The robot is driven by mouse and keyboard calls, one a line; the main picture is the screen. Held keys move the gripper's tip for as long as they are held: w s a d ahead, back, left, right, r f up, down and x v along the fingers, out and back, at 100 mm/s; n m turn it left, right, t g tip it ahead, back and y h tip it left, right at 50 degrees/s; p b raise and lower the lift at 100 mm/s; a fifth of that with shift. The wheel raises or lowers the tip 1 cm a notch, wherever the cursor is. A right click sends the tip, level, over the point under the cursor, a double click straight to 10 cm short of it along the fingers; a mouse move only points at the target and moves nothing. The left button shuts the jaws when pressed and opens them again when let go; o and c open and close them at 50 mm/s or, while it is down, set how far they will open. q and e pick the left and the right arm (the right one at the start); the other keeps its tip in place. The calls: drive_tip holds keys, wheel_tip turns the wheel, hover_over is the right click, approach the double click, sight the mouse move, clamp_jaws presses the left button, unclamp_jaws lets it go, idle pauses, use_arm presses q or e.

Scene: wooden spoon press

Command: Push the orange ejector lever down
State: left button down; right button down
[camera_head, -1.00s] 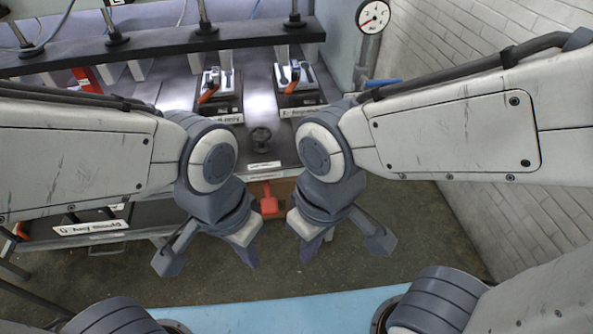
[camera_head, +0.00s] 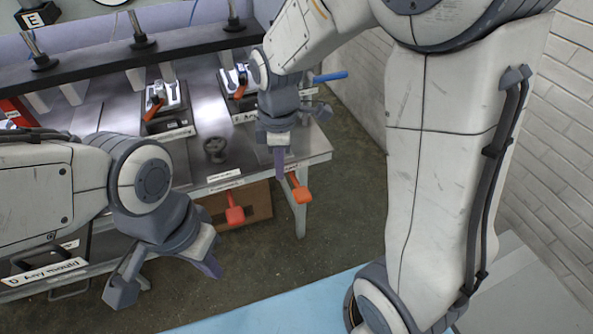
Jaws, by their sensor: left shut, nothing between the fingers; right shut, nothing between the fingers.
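The orange lever (camera_head: 299,190) sticks out from the front edge of the press table near its right end, its block-like end hanging outward. A red lever (camera_head: 235,212) hangs further left below the same edge. My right gripper (camera_head: 279,165) is shut and empty, pointing down just left of the orange lever. I cannot tell whether it touches it. My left gripper (camera_head: 210,267) is shut and empty, low in front of the table, away from both levers.
The metal press table (camera_head: 310,146) carries a dark round knob (camera_head: 215,148) and two moulds with orange handles, at the left (camera_head: 155,105) and right (camera_head: 240,88). A blue handle (camera_head: 330,76) sticks out at the right. The floor (camera_head: 330,235) in front is clear.

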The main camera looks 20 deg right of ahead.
sight(302, 193)
drive_tip(key=w+d+f+n, duration=0.3)
drive_tip(key=w+d, duration=0.3)
drive_tip(key=d, duration=0.1)
drive_tip(key=shift+d+f+n, duration=0.15)
drive_tip(key=shift+d+n, duration=0.15)
drive_tip(key=shift+d, duration=0.05)
wheel_tip(302, 193, down, 14)
drive_tip(key=shift+p, duration=0.3)
